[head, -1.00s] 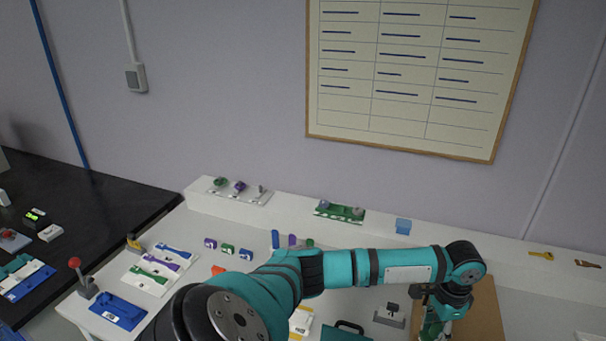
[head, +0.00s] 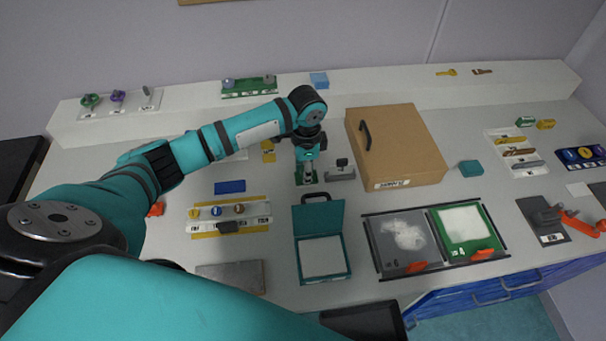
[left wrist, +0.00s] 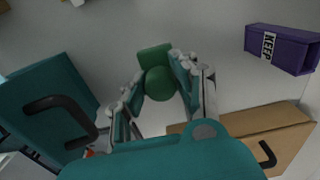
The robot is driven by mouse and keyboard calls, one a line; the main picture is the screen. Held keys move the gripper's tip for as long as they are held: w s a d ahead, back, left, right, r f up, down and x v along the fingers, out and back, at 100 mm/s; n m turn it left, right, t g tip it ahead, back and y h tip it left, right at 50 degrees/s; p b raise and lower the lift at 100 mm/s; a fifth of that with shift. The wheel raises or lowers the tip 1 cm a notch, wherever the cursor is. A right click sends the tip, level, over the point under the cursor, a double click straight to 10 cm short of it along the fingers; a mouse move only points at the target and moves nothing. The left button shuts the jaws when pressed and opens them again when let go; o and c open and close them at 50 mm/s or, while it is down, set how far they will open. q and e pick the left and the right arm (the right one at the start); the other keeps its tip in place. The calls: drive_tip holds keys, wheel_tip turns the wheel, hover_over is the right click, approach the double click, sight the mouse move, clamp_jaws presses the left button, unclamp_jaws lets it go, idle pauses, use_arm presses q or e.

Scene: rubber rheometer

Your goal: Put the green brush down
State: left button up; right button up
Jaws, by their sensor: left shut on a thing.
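My left gripper (head: 308,172) points down over the white table, left of the cardboard box. The left wrist view shows its fingers (left wrist: 165,92) shut on the green brush (left wrist: 158,82), seen as a round green knob with a green block behind it. In the head view only a little green of the brush (head: 307,180) shows under the fingers, beside a small grey stand (head: 341,171). I cannot tell whether the brush touches the table. My right gripper is in neither current view.
The cardboard box (head: 418,153) stands right of the gripper. An open teal case (head: 321,262) lies in front. Two framed trays (head: 374,245) lie front right. A purple KEEP box (left wrist: 285,48) shows in the wrist view. A white ledge (head: 380,97) runs behind.

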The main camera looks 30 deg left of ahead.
use_arm(q)
drive_tip(key=f, duration=0.3)
drive_tip(key=shift+s+a+f+p, duration=0.1)
drive_tip(key=shift+a+f+p, duration=0.1)
drive_tip(key=shift+p, duration=0.1)
drive_tip(key=shift+f, duration=0.2)
drive_tip(key=shift+d, duration=0.1)
drive_tip(key=shift+f, duration=0.15)
drive_tip(key=o, duration=1)
drive_tip(key=shift+r, duration=0.5)
wheel_tip(320, 180, up, 10)
drive_tip(key=shift+r+b, duration=0.25)
drive_tip(key=shift+b, duration=0.6)
drive_tip(key=shift+r, duration=0.4)
use_arm(e)
drive_tip(key=shift+a+f, duration=0.55)
drive_tip(key=shift+a, duration=0.2)
